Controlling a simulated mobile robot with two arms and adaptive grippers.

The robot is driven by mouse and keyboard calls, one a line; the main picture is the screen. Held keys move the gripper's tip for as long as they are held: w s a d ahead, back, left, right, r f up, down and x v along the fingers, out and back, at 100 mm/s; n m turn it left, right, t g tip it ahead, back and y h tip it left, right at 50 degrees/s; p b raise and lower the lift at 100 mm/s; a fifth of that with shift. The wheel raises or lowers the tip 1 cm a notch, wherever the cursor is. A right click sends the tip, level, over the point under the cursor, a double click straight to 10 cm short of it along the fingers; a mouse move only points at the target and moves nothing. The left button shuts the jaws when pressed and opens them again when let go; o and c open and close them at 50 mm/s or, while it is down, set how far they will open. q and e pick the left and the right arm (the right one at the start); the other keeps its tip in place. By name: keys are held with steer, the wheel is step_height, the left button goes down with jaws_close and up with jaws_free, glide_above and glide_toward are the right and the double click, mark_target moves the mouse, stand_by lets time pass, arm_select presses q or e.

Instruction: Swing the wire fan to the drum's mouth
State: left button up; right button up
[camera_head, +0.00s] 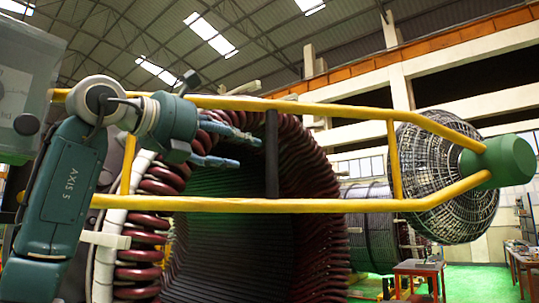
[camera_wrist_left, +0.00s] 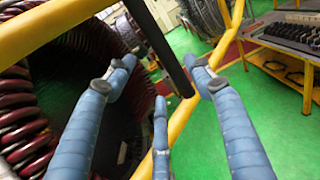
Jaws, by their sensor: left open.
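The wire fan (camera_head: 435,180) is a round wire cage with a green hub (camera_head: 505,160), at the right of the head view. Two long yellow rails (camera_head: 330,205) run from its hub leftward across the drum, joined by a black crossbar (camera_head: 271,155). The drum (camera_head: 150,250) has dark red coils around a wide, dark mouth. The fan is to the right of the mouth, apart from it. My left gripper (camera_head: 248,152) is open, its blue fingers pointing at the crossbar. In the left wrist view, the crossbar (camera_wrist_left: 160,45) passes between the spread fingers; contact is unclear. My right gripper is not in view.
A dark wound cylinder (camera_head: 370,225) stands behind the rails. Small tables (camera_head: 420,268) stand on the green floor at the right. In the left wrist view, a yellow table (camera_wrist_left: 262,42) with dark parts is at the upper right. Open green floor (camera_wrist_left: 250,110) lies below it.

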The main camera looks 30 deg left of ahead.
mark_target(269, 154)
arm_select(q)
steer(key=w+p, duration=0.1)
steer(key=w, duration=0.2)
steer(key=w+d+p, duration=0.1)
steer(key=w, duration=0.3)
steer(key=w+p, duration=0.1)
steer(key=w, duration=0.2)
steer(key=shift+w+d, duration=0.25)
steer(key=shift+w, duration=0.1)
jaws_close()
